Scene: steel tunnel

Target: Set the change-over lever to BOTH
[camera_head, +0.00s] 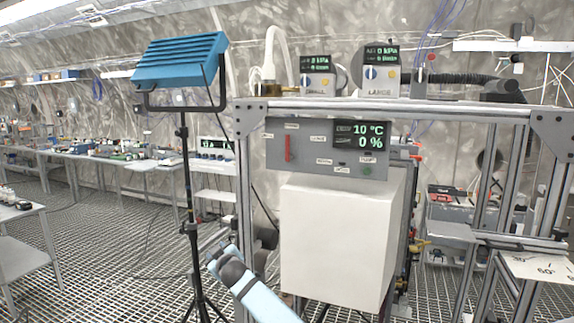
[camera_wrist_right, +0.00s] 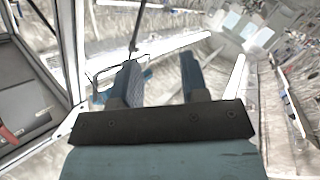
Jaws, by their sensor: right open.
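The red change-over lever (camera_head: 287,148) is a slim bar standing upright on the left part of the grey control panel (camera_head: 307,150). Small labels surround it, too small to read. In the right wrist view, a red piece (camera_wrist_right: 8,135) on a grey panel at the left edge looks like the lever, partly cut off. My right gripper (camera_wrist_right: 160,80) is open, with two blue fingers apart and nothing between them. It is clear of the panel. My light blue arm link (camera_head: 262,298) shows low in the head view, without visible fingers. My left gripper is not visible.
A white box (camera_head: 333,240) juts out below the panel. An aluminium frame (camera_head: 420,110) surrounds it, carrying SMALL and LARGE gauge units above. A blue lamp (camera_head: 180,60) on a black tripod stands left. Open grating floor lies at the left.

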